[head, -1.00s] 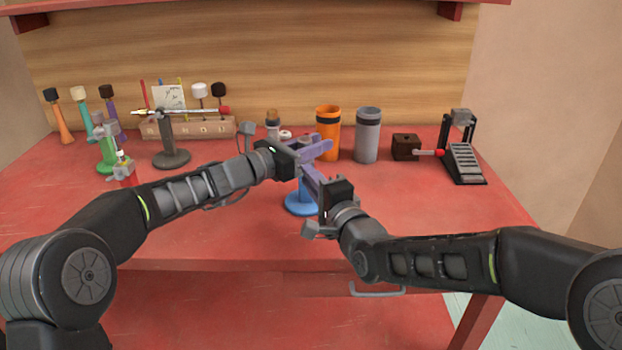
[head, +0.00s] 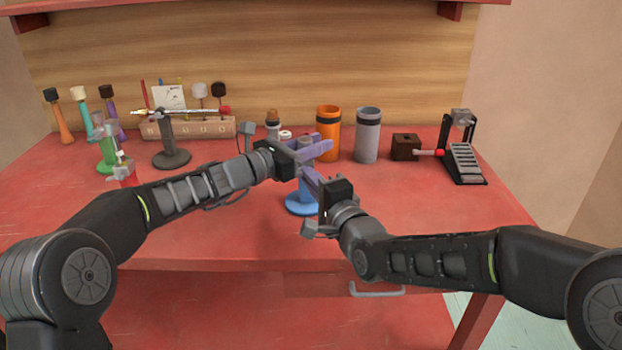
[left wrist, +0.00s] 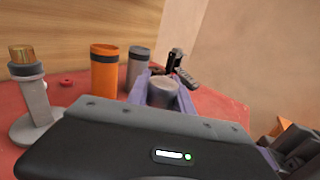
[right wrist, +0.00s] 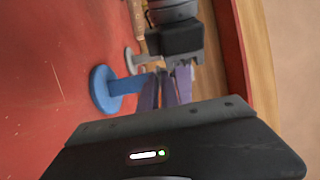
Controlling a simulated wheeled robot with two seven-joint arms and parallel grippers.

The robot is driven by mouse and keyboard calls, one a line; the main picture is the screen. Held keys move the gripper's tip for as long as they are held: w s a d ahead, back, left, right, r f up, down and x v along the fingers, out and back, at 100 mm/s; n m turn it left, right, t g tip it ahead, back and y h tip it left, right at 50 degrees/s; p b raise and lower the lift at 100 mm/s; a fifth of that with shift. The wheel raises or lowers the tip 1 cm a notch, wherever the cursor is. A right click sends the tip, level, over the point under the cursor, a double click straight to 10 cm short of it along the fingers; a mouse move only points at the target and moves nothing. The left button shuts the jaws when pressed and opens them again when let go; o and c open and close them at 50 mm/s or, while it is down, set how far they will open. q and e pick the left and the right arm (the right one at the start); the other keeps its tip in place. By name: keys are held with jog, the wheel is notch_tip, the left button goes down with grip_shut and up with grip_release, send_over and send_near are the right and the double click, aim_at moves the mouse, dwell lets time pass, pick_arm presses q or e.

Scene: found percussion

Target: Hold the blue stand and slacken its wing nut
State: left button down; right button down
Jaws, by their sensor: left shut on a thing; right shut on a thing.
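The blue stand (head: 302,204) stands upright near the table's front edge, its round base flat on the table. Its base and stem (right wrist: 104,90) also show in the right wrist view. A grey cylindrical top piece (left wrist: 164,94) sits between the purple fingers of my left gripper (head: 318,150), which is shut on it. My right gripper (head: 309,177) is lower, its purple fingers shut on the blue stem just below. I cannot make out the wing nut's wings; the fingers cover much of the stem and top.
Behind stand an orange cup (head: 328,133), a grey cup (head: 367,135) and a cork-topped stand (left wrist: 36,105). A dark block (head: 405,147) and a pedal (head: 464,160) are at right. A grey stand (head: 171,159) and green stand (head: 106,155) are left. The front right table is clear.

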jog(key=shift+n+g, duration=0.3)
jog(key=shift+n, duration=0.3)
jog(key=c, duration=1.8)
grip_release()
jog(key=shift+c, duration=0.2)
jog(key=v, duration=1.2)
jog(key=shift+c, duration=0.4)
